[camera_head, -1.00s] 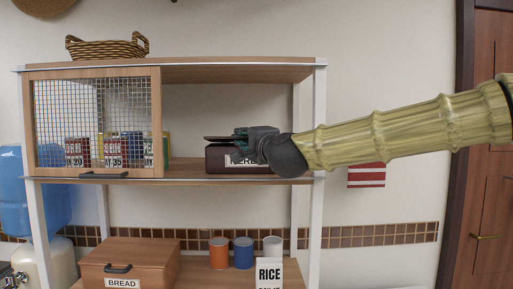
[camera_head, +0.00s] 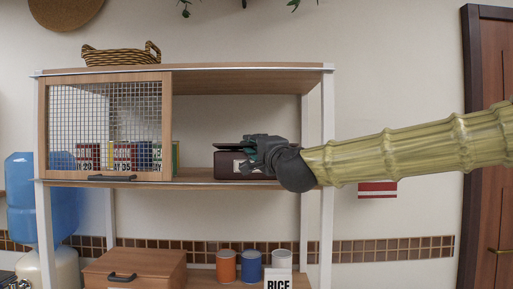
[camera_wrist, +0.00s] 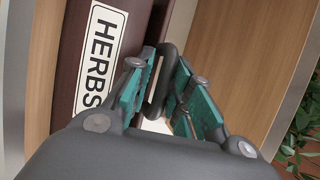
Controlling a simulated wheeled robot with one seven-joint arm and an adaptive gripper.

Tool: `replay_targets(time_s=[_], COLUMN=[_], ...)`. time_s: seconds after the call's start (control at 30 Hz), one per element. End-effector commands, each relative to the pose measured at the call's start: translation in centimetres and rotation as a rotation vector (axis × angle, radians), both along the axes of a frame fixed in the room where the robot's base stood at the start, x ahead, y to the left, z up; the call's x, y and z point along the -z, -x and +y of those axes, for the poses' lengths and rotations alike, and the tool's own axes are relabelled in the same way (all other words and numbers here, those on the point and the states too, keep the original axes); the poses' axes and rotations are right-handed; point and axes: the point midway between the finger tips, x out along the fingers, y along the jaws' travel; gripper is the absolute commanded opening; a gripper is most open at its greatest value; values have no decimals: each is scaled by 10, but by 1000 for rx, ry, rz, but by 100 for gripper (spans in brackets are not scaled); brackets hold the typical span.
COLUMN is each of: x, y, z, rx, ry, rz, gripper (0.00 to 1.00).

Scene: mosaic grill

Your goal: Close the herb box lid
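The herb box (camera_head: 228,167) is a dark brown box with a white HERBS label (camera_wrist: 101,62), on the middle shelf right of the mesh cabinet. Its dark lid (camera_head: 232,147) sits just above the box, nearly level, with a narrow gap showing. My gripper (camera_head: 262,152) is at the box's front right and covers part of it. In the wrist view my gripper (camera_wrist: 166,75) has a teal-padded finger on each side of a black handle (camera_wrist: 164,72), which lies close against the pads. The handle's attachment to the lid is partly hidden.
The mesh-door cabinet (camera_head: 110,130) with several small boxes stands to the left on the same shelf. A white shelf post (camera_head: 327,120) rises just right of my gripper. Cans, a rice container (camera_head: 277,283) and a wooden bread box (camera_head: 135,268) stand below.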

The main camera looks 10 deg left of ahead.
Motion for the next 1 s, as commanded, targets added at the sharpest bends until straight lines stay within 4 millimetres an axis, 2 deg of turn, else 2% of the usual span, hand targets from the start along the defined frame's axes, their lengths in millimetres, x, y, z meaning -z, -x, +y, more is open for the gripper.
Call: replay_targets(time_s=[0.07, 0.47, 1.0], x=[-2, 2, 12], y=[0, 3, 56], z=[-1, -2, -37], rx=[1, -1, 1], ry=[-2, -1, -2], rz=[-1, 4, 1], gripper=[35, 35, 35])
